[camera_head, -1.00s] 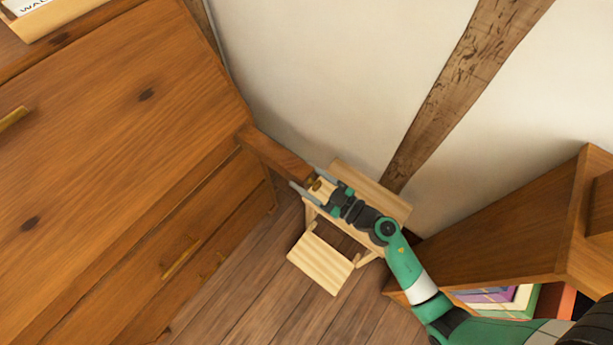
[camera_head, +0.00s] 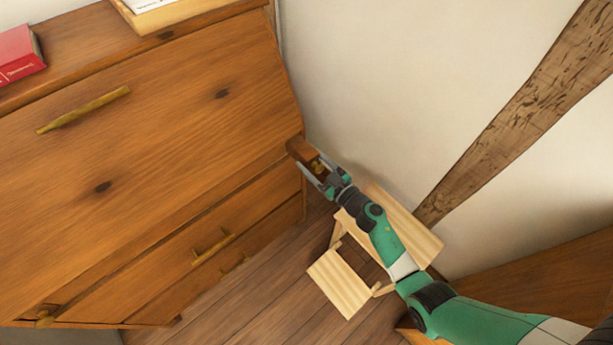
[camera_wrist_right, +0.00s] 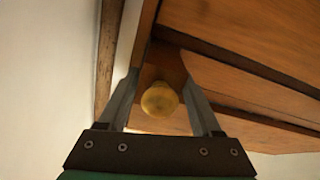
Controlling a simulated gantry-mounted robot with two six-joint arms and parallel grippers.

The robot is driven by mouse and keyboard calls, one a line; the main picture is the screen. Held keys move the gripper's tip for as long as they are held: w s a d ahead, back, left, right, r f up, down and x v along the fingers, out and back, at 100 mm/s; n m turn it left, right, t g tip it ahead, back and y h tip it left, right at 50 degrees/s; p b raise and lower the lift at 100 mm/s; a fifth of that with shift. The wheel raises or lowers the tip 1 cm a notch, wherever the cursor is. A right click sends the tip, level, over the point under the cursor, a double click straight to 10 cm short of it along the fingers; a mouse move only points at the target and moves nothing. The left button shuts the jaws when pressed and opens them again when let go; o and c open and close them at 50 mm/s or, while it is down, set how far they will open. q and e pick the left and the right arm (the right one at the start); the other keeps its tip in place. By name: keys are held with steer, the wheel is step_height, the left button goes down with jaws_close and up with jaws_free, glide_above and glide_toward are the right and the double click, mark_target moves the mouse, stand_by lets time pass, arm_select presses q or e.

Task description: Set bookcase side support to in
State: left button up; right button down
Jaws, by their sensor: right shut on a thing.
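The side support is a short wooden bar (camera_head: 301,150) that sticks out a little from the right front edge of the wooden bookcase (camera_head: 190,110), below its big sloping front panel. A brass knob (camera_head: 318,168) sits on its end. My right gripper (camera_head: 314,173) is shut on the support's sides, with the knob between the fingers. In the right wrist view the knob (camera_wrist_right: 159,100) shows in front of the support's end (camera_wrist_right: 166,65), between the two fingers. My left gripper is not in view.
A small pale wooden step stool (camera_head: 340,283) stands on the floor below my right arm. The white wall (camera_head: 400,90) with a dark timber beam (camera_head: 520,115) is close on the right. A red book (camera_head: 18,55) lies on the bookcase top.

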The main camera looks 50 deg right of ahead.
steer(key=shift+w, duration=0.15)
steer(key=shift+c, duration=2.2)
jaws_free()
steer(key=s+a+p, duration=0.1)
steer(key=s+p, duration=0.3)
steer(key=s, duration=0.7)
steer(key=shift+s, duration=0.4)
